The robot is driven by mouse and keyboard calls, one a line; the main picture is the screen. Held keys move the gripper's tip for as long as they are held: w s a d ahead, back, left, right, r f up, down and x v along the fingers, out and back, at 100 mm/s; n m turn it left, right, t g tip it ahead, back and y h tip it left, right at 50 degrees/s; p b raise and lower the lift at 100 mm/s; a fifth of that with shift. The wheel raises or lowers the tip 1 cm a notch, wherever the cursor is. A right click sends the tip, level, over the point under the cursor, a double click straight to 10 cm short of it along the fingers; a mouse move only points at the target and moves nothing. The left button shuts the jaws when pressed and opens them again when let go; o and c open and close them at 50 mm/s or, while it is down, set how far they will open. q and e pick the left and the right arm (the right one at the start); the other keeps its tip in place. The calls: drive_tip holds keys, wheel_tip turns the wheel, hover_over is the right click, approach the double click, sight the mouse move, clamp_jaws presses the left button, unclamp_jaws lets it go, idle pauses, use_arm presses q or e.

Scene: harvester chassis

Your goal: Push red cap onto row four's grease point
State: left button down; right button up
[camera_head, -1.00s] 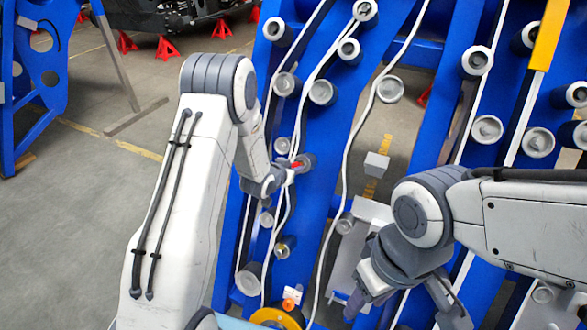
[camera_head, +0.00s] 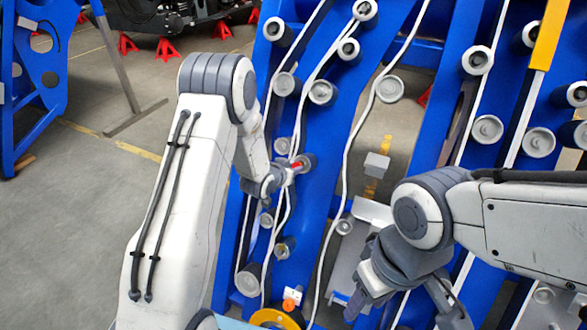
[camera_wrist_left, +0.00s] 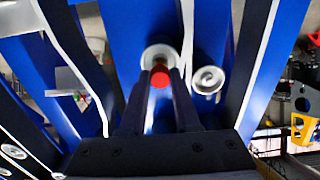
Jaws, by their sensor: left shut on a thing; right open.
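The red cap (camera_wrist_left: 160,78) is between the fingertips of my left gripper (camera_wrist_left: 158,82), which is shut on it. In the left wrist view the cap is in front of a pale round fitting (camera_wrist_left: 160,54) on the blue chassis; I cannot tell whether they touch. In the head view the red cap (camera_head: 297,167) shows as a small red spot at the tip of my left gripper (camera_head: 290,172), beside a round roller end. Row numbers are not readable. My right gripper (camera_head: 366,305) is open at lower centre, low in the view, away from the cap.
The blue chassis (camera_head: 345,115) carries several grey rollers and white hoses. A second round fitting (camera_wrist_left: 208,80) is just right of the cap in the wrist view. A yellow bar (camera_head: 549,35) stands at the upper right. Open grey floor lies on the left.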

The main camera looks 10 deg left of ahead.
idle(0.3)
use_arm(q)
drive_tip(key=shift+b+x, duration=0.75)
drive_tip(key=shift+x, duration=0.4)
drive_tip(key=c, duration=0.6)
unclamp_jaws()
drive_tip(key=shift+o, duration=0.2)
drive_tip(key=shift+s, duration=0.1)
drive_tip(key=b+v, duration=0.1)
drive_tip(key=v, duration=0.9)
drive_tip(key=shift+s+a+r, duration=0.1)
